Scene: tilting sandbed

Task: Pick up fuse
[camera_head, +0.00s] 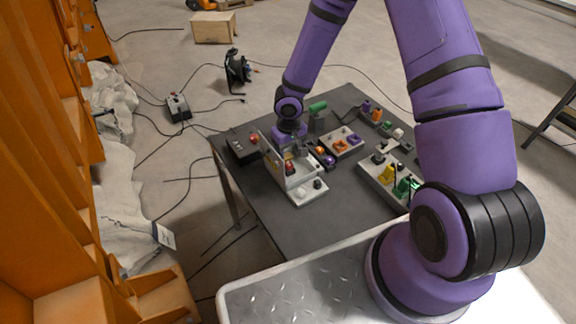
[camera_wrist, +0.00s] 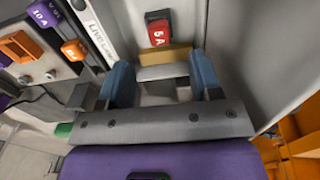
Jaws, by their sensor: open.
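A red fuse (camera_wrist: 159,33) with white lettering that looks like "5 A" sits inside a grey box-like holder, in the wrist view. A tan strip (camera_wrist: 165,54) lies just in front of it. My gripper (camera_wrist: 162,73) is open, with its two blue fingers apart and nothing clearly held between them. The red fuse is ahead of the gap between the fingertips, and I cannot tell whether they touch the tan strip. In the head view my gripper (camera_head: 291,150) reaches down into the grey box (camera_head: 298,186) on the dark table.
Purple (camera_wrist: 45,13) and orange (camera_wrist: 75,50) fuses are at the left in the wrist view. The dark table (camera_head: 310,235) also bears a white tray (camera_head: 347,151) and other small parts. Its front area is clear.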

